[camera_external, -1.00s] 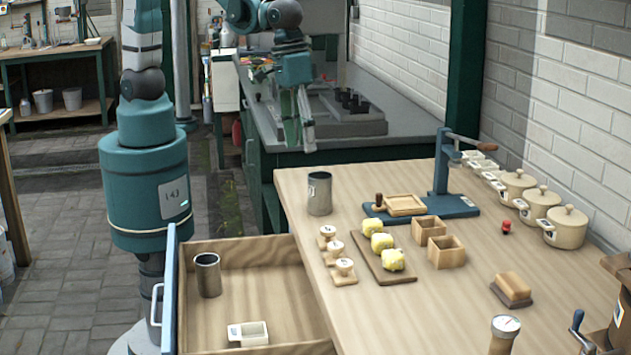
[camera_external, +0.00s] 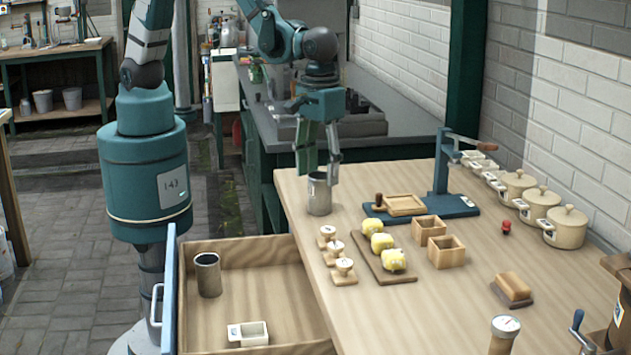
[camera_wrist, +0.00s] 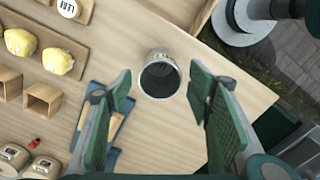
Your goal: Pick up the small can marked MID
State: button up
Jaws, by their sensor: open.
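A small grey metal can (camera_external: 319,194) stands upright on the wooden table near its far left corner; no mark on it can be read. In the wrist view the can (camera_wrist: 160,75) shows its open dark mouth, ahead of and between the fingertips. My gripper (camera_external: 318,178) is open just above the can, its fingers to either side of the rim. My gripper (camera_wrist: 160,85) also shows open and empty in the wrist view. A similar grey can (camera_external: 208,275) stands in the open drawer; its marking cannot be read.
A teal press (camera_external: 443,190) with a crank stands right of the can. Yellow lumps on a board (camera_external: 378,262), wooden stamps (camera_external: 337,250) and wooden boxes (camera_external: 437,240) lie nearer. Pots (camera_external: 541,208) line the wall. The open drawer (camera_external: 275,285) holds a small white holder (camera_external: 248,333).

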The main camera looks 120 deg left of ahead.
aim_at(320, 199)
jog(key=shift+f, duration=0.1)
jog(key=shift+f, duration=1.25)
jog(key=shift+f, duration=2.6)
jog(key=shift+c, duration=0.5)
jog(key=c, duration=0.9)
